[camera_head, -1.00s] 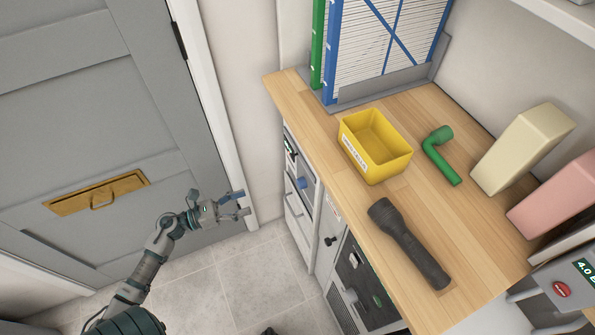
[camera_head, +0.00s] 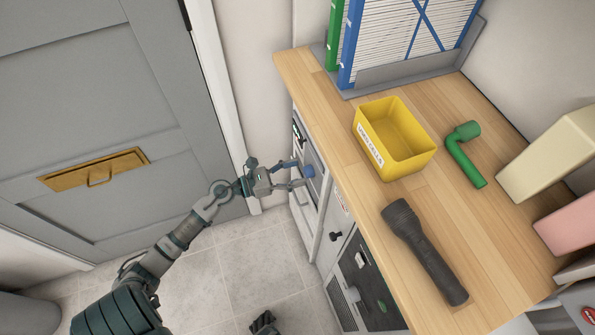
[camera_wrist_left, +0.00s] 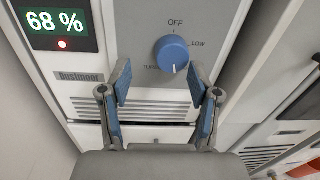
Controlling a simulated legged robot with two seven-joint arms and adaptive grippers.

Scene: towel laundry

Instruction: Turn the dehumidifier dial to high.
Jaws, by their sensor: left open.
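The dehumidifier is a white front panel (camera_wrist_left: 110,20) with a lit "68 %" display (camera_wrist_left: 57,22) and a red light. Its round blue dial (camera_wrist_left: 172,53) has a white mark near its lower edge, pointing down. "OFF" is printed above the dial, "LOW" to its upper right, and a partly hidden label to its lower left. The dial also shows in the head view (camera_head: 308,171), below the counter edge. My left gripper (camera_head: 298,174) is open and empty just in front of the dial. In the left wrist view its blue-padded fingers (camera_wrist_left: 160,80) are apart, below and either side of the dial.
The wooden counter (camera_head: 350,170) overhangs the panel and carries a yellow bin (camera_head: 395,170), a black flashlight (camera_head: 425,250) and a green elbow pipe (camera_head: 465,160). A grey door (camera_head: 100,110) stands left. The floor (camera_head: 250,265) below my left arm is mostly clear.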

